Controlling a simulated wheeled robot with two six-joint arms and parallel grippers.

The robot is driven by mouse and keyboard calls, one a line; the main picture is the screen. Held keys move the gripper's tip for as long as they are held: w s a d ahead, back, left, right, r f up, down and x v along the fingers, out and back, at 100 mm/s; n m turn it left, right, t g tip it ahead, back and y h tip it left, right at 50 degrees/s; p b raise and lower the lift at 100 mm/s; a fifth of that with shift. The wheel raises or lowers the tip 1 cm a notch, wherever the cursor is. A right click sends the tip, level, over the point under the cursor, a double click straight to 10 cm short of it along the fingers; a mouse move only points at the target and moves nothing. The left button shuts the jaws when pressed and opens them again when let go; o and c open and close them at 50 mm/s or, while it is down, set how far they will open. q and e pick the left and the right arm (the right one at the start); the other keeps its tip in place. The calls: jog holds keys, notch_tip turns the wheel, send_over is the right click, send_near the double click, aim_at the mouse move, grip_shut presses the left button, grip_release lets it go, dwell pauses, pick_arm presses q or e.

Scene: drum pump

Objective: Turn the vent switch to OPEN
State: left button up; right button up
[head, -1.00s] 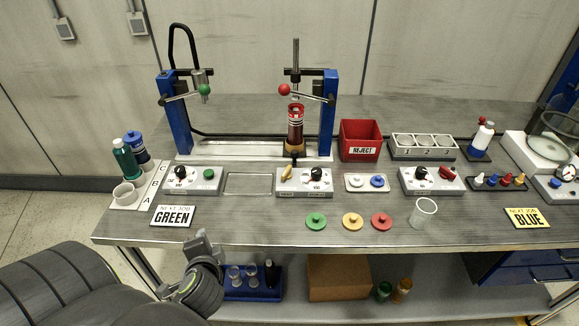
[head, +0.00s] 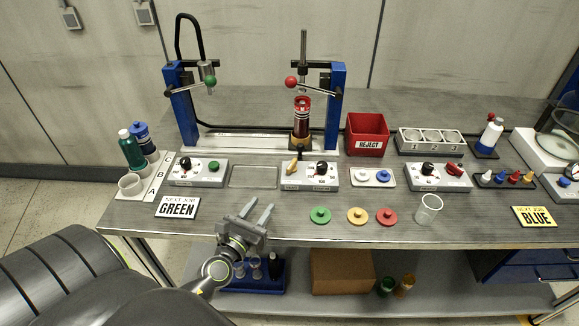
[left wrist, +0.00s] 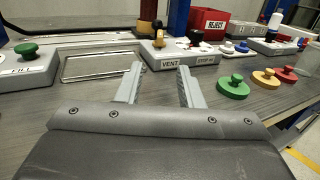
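The vent switch (head: 293,167) is a tan-yellow lever on the left part of the middle grey control box (head: 310,184). In the left wrist view the yellow lever (left wrist: 159,40) stands above the VENT label, and it looks roughly upright there. A black knob (head: 321,168) sits to its right on the same box. My left gripper (head: 258,210) is at the table's front edge, in front of and left of the box. Its two fingers (left wrist: 160,70) are apart and empty, pointing toward the box without touching it. My right gripper is not in view.
A control box with a green button (head: 214,166) stands left, with an empty recessed tray (head: 253,186) beside the middle box. Green (head: 320,215), yellow (head: 357,215) and red (head: 387,216) discs lie front right. A red bottle (head: 301,118) stands in the press behind.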

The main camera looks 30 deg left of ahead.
pick_arm(q)
jog(key=p, duration=0.2)
send_near(288, 169)
jog(key=w, duration=0.3)
jog(key=shift+a, duration=0.25)
jog(key=w, duration=0.5)
jog(key=w+a, duration=0.1)
jog(key=w, duration=0.2)
jog(key=shift+a+b, duration=0.1)
jog(key=shift+b, duration=0.2)
jog(key=shift+c, duration=0.4)
jog(key=shift+f, duration=0.1)
grip_shut()
